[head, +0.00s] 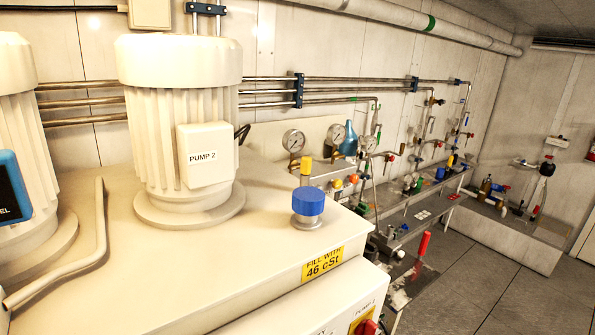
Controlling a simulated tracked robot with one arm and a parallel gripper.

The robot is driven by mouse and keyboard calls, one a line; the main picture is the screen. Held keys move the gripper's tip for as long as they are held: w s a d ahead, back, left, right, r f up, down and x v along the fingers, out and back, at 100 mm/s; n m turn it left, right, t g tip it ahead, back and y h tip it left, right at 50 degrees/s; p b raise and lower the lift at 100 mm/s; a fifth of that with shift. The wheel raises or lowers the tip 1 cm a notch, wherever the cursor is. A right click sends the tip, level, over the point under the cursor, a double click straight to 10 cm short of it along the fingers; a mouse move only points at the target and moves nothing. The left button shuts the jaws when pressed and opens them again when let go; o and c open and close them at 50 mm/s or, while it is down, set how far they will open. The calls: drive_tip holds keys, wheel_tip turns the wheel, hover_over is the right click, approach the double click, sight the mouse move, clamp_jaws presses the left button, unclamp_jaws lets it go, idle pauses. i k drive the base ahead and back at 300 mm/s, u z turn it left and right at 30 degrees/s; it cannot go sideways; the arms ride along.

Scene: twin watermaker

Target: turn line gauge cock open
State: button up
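Several round pressure gauges stand along the back wall in the head view: one at the left (293,140), one in the middle (336,133) and one to the right (368,144). Small cocks and valves with coloured handles sit below and beside them, among them a yellow one (306,166) and an orange one (352,179). They are far off and small. I cannot tell which is the line gauge cock or how its handle is set. My gripper is not in view.
A large cream tank (100,285) with the PUMP 2 motor (180,110) and a blue filler cap (308,201) fills the near left. A red lever (423,245) stands beyond its right edge. Grey floor (480,260) is clear at the right.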

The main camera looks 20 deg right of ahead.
sight(294, 165)
drive_tip(key=k, duration=0.4)
drive_tip(key=z, duration=1.1)
drive_tip(key=i, duration=2.45)
drive_tip(key=u, duration=0.65)
